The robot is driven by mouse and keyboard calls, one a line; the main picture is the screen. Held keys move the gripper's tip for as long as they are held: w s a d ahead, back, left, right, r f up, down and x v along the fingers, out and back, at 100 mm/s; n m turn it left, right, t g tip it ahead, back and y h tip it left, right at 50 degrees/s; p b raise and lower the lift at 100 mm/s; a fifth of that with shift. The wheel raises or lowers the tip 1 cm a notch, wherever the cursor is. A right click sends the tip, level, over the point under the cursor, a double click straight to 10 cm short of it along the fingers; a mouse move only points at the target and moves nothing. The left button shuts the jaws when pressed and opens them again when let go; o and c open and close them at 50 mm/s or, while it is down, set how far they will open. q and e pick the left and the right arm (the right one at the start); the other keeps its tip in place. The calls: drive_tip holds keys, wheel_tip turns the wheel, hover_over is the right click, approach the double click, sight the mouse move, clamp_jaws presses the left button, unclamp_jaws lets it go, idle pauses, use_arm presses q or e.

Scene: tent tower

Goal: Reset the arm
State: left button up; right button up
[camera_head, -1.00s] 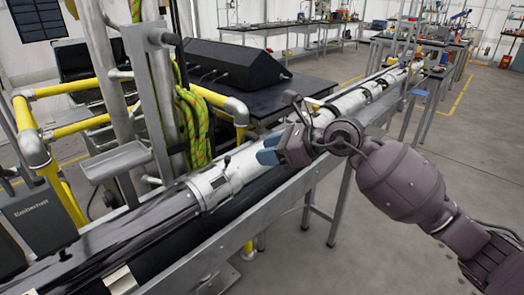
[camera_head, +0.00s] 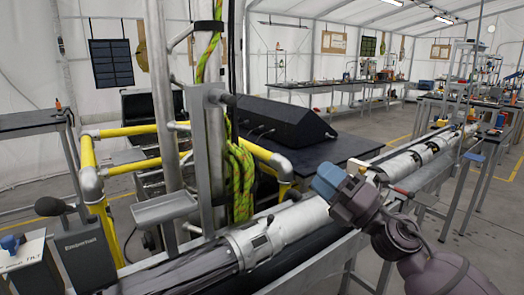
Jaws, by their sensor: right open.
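My right arm comes in from the lower right in the head view. Its right gripper (camera_head: 328,181), with blue fingertips, is raised in front of the long white and silver tube (camera_head: 297,222). The gripper is open and nothing shows between its fingers. The tube lies along a grey metal rail (camera_head: 316,268) that runs from the lower left to the back right. The gripper hides part of the tube. From this angle I cannot tell how far the fingers are from it. My left gripper is not in view.
A yellow railing (camera_head: 127,167) and a metal post with a green rope (camera_head: 240,175) stand left of the tube. A black case (camera_head: 285,122) sits on a dark table behind it. A small metal tray (camera_head: 165,208) juts from the post. Open floor lies at the right.

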drive_tip(key=s+d+f+m+t+h, duration=0.1)
drive_tip(key=s+d+f+m+h, duration=0.15)
drive_tip(key=f+m+h, duration=0.4)
drive_tip(key=s+d+f+m+t+h, duration=0.1)
drive_tip(key=d+f+m+h, duration=0.25)
drive_tip(key=f+m, duration=0.6)
drive_tip(key=s+d+f+m+t+h, duration=0.1)
drive_tip(key=s+d+f+m+h, duration=0.1)
drive_tip(key=d+f+m+h, duration=0.4)
drive_tip(key=s+d+f+m+g+h, duration=0.2)
drive_tip(key=s+f+m+g, duration=0.4)
drive_tip(key=s+f, duration=1.6)
drive_tip(key=s+m, duration=0.3)
drive_tip(key=shift+d+m+g, duration=0.3)
drive_tip(key=shift+m, duration=0.1)
drive_tip(key=shift+f, duration=0.1)
